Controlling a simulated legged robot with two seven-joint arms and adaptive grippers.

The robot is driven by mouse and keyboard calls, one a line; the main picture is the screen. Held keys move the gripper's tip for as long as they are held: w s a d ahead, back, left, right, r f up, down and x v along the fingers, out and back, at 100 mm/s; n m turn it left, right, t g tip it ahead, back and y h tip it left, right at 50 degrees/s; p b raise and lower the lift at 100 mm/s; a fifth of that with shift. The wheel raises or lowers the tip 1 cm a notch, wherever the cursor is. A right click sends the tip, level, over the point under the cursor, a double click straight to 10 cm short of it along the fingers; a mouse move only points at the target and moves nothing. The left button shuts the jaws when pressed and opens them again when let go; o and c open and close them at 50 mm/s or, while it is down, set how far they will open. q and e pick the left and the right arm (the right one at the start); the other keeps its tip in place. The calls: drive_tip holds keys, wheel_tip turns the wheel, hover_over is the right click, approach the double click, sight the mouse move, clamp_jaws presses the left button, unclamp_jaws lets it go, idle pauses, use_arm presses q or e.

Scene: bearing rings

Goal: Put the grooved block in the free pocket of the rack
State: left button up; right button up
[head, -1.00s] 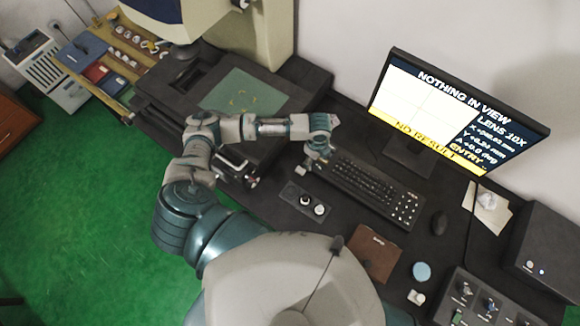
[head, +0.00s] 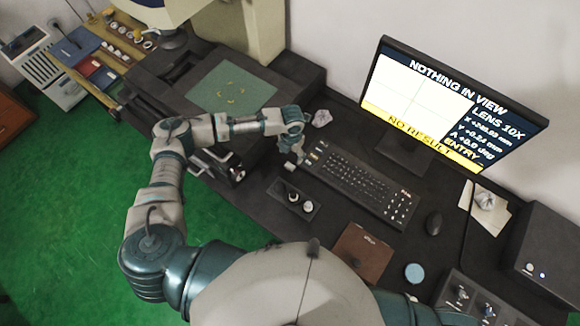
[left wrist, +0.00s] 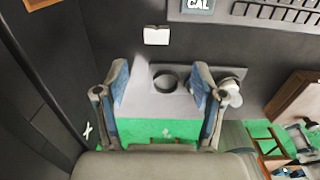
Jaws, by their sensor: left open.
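A small pale block (head: 290,166) lies on the dark desk just left of the keyboard. It also shows in the left wrist view (left wrist: 156,36), ahead of my fingers; I cannot make out a groove on it. My left gripper (head: 298,154) points down close above it, open and empty; its two spread fingers show in the left wrist view (left wrist: 160,85). A yellow-edged rack (head: 108,36) with several small metal parts stands at the far left; I cannot tell which pocket is free. My right gripper is not in view.
A keyboard (head: 360,186), a knob panel (head: 278,187), a mouse (head: 433,223) and a brown booklet (head: 362,254) lie on the desk. The monitor (head: 452,105) stands behind. The microscope stage (head: 232,88) lies between my arm and the rack. Crumpled paper (head: 321,118) lies behind my gripper.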

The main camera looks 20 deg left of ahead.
use_arm(q)
hover_over(291, 164)
drive_tip(key=s, duration=0.1)
wheel_tip(291, 164, down, 5)
drive_tip(key=shift+a+f, duration=0.1)
drive_tip(key=f, duration=0.3)
drive_tip(key=w+f, duration=0.1)
drive_tip(key=f, duration=0.1)
drive_tip(key=shift+d+f, duration=0.1)
drive_tip(key=shift+d, duration=0.1)
drive_tip(key=shift+s, duration=0.1)
drive_tip(key=shift+a, duration=0.1)
drive_tip(key=shift+c, duration=0.3)
drive_tip(key=shift+a, duration=0.1)
drive_tip(key=c, duration=0.8)
clamp_jaws()
